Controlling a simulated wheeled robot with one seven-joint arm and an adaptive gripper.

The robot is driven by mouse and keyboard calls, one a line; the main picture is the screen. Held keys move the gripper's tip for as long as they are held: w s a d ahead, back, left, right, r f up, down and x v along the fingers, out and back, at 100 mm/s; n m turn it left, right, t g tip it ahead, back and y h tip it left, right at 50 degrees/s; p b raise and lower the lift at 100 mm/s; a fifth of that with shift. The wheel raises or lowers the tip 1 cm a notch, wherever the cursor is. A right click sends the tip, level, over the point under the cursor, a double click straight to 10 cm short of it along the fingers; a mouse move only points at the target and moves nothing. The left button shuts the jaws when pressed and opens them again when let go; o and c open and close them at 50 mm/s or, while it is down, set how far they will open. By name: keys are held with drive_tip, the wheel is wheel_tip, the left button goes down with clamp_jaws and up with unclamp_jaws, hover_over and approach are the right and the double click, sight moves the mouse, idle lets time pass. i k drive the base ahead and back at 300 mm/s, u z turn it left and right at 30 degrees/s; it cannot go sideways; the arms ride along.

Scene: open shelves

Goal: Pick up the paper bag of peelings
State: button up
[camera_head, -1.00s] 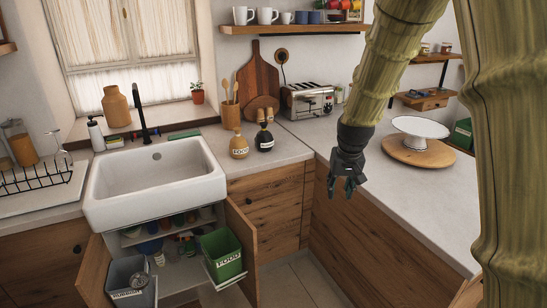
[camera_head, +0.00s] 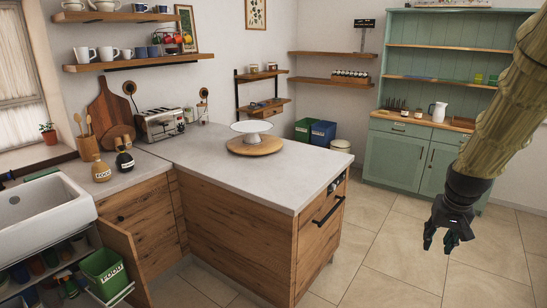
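I cannot make out a paper bag of peelings in this view. The green bin marked FOOD (camera_head: 105,272) is pulled out under the sink at the lower left, and I cannot tell what is inside it. My gripper (camera_head: 441,246) hangs at the right over the tiled floor, pointing down. Its fingers are spread apart with nothing between them. It is far to the right of the bin.
A green bin (camera_head: 303,130) and a blue bin (camera_head: 322,133) stand by the back wall. A green dresser (camera_head: 440,90) stands behind. The floor (camera_head: 395,265) around the gripper is clear.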

sight(101, 172)
drive_tip(key=u, duration=0.05)
drive_tip(key=i, duration=2.35)
drive_tip(key=u, duration=1.45)
drive_tip(key=i, duration=0.9)
drive_tip(key=u, duration=1.2)
drive_tip(key=i, duration=0.3)
drive_tip(key=u, duration=0.2)
